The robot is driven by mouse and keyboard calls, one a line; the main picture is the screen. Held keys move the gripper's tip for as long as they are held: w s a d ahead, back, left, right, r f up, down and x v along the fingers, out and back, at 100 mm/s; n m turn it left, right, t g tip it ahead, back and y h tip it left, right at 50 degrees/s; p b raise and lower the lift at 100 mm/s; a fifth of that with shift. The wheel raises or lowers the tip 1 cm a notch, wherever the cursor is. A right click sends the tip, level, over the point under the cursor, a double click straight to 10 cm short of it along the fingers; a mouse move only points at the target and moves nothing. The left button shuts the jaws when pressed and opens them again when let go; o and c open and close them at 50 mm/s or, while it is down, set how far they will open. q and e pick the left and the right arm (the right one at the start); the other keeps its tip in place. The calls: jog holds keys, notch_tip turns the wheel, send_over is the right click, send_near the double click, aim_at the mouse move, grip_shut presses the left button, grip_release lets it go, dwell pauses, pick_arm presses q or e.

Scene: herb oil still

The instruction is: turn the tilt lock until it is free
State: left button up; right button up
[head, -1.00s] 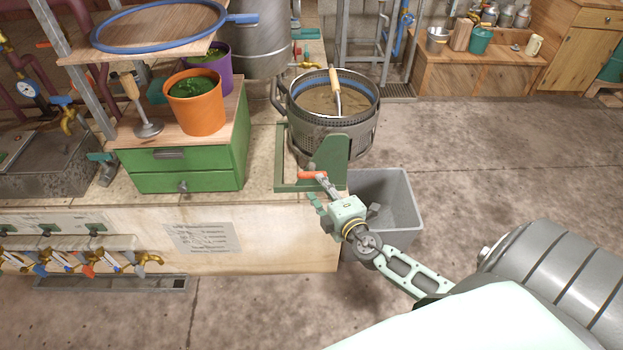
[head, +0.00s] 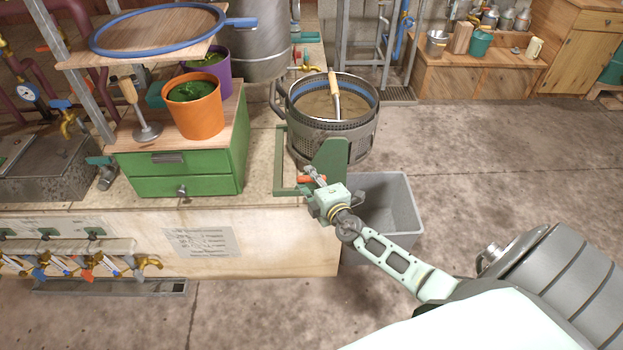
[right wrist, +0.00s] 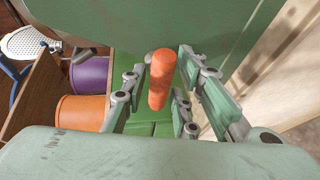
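The tilt lock shows as an orange handle (head: 305,180) at the front of the green bracket (head: 330,158) that holds the perforated metal basket (head: 340,143). My right gripper (head: 314,184) is at the handle and partly covers it. In the right wrist view the orange handle (right wrist: 161,80) stands between the fingers of my right gripper (right wrist: 163,92). The fingers are apart, one on each side, with narrow gaps to the handle. My left gripper is not in view.
A grey bin (head: 398,215) stands on the floor below the bracket, close to my right arm. A green drawer box (head: 185,170) with an orange pot (head: 196,113) on top is left of the bracket. The floor on the right is clear.

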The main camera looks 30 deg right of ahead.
grip_shut()
